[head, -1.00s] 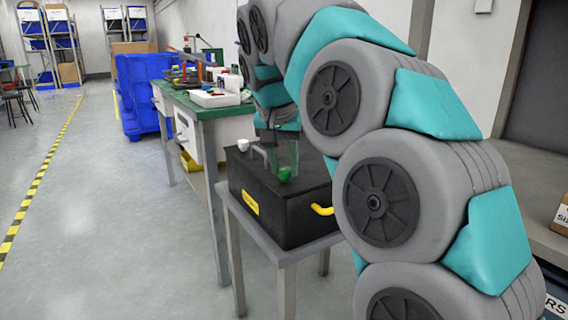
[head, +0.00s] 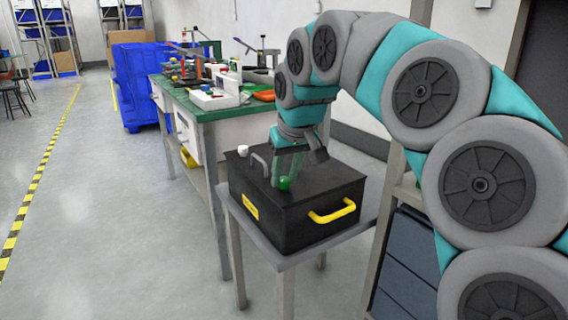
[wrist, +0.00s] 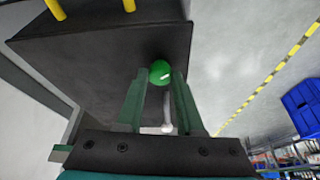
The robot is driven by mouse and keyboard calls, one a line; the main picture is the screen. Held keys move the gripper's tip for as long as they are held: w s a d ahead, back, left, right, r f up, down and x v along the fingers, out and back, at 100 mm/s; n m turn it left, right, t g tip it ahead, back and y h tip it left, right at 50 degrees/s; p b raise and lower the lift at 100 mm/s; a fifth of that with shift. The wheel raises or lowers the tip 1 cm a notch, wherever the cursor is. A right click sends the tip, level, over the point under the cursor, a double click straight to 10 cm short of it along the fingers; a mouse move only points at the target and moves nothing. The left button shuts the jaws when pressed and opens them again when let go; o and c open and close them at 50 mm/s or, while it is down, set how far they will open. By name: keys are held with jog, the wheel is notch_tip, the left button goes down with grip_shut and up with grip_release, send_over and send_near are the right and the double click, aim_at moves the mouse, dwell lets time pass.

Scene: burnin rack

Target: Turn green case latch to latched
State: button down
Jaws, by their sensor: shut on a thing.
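The black case (head: 300,208) stands on a small grey table, with a yellow label and a yellow handle (head: 332,212) on its sides. The green case latch (head: 285,183) is a round green knob on the case top, near the front edge. My gripper (head: 286,170) points down at the case top, its green fingers at the knob. In the wrist view the green knob (wrist: 160,72) sits between the fingertips of my gripper (wrist: 160,80), which is shut on it.
A green-topped workbench (head: 190,97) with tools and white boxes stands behind the case. Blue bins (head: 135,85) are beyond it. The small table's edge (head: 290,262) is close around the case. The floor at left is clear, with a yellow-black line (head: 45,165).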

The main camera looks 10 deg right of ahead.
jog(key=n+y+p, duration=0.1)
jog(key=n, duration=0.1)
jog(key=n+y+p, duration=0.1)
jog(key=n+p, duration=0.1)
jog(key=n, duration=0.1)
jog(key=shift+w+d+r+n+g+p, duration=0.1)
jog(key=shift+d+r+n+g+p, duration=0.1)
jog(key=shift+n+g+p, duration=0.15)
jog(key=n+p, duration=0.1)
jog(key=n, duration=0.1)
jog(key=n+g+y+p, duration=0.1)
jog(key=n, duration=0.2)
jog(key=shift+w+d+f+g, duration=0.1)
jog(key=shift+w+f+g, duration=0.05)
jog(key=shift+g, duration=0.1)
jog(key=shift+n+y, duration=0.25)
jog(key=shift+y, duration=0.05)
jog(key=c, duration=0.5)
grip_release()
jog(key=shift+c, duration=0.2)
jog(key=v, duration=0.7)
jog(key=shift+r, duration=0.35)
